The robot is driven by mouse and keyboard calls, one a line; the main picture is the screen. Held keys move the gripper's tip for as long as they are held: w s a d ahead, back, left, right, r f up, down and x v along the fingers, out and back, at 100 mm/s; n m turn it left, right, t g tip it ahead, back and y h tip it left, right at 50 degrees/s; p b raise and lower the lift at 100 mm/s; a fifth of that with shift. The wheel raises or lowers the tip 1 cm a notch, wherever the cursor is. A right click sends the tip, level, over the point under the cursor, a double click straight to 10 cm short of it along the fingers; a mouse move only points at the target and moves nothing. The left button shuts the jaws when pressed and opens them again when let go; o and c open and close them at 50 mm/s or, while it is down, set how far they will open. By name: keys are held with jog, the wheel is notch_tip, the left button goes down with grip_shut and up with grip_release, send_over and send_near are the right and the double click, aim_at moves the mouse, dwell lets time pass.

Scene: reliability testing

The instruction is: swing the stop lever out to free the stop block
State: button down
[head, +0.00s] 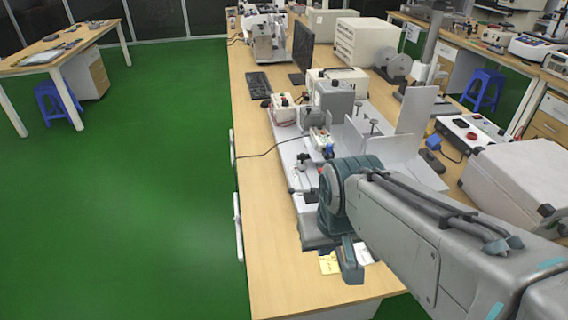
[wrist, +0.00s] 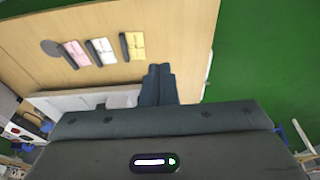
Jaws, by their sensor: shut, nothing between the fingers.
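My gripper (head: 350,268) is in the head view, low over the near end of the bench, in front of the test rig. Its two fingers (wrist: 158,84) lie together in the wrist view, shut with nothing between them. The test rig (head: 290,152) is a pale grey base with upright plates, a motor-like block and small fittings with dark knobs. My arm hides part of its near end. I cannot tell the stop lever or the stop block apart from the other small fittings.
Pink (wrist: 76,54), white (wrist: 101,51) and yellow (wrist: 133,46) cards lie on the wooden bench (head: 262,230) near the fingers. A cable (head: 268,152) crosses the bench's left side.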

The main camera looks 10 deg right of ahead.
jog(key=n, duration=0.2)
send_over(302, 190)
jog(key=w+a, duration=0.3)
jog(key=a, duration=0.1)
notch_tip(302, 190, down, 8)
jog(key=shift+d+r+y+p, duration=0.1)
jog(key=shift+d+y+p, duration=0.05)
jog(key=shift+y+p, duration=0.2)
notch_tip(302, 190, down, 8)
jog(key=s+p, duration=0.1)
jog(key=p, duration=0.2)
jog(key=shift+f, duration=0.25)
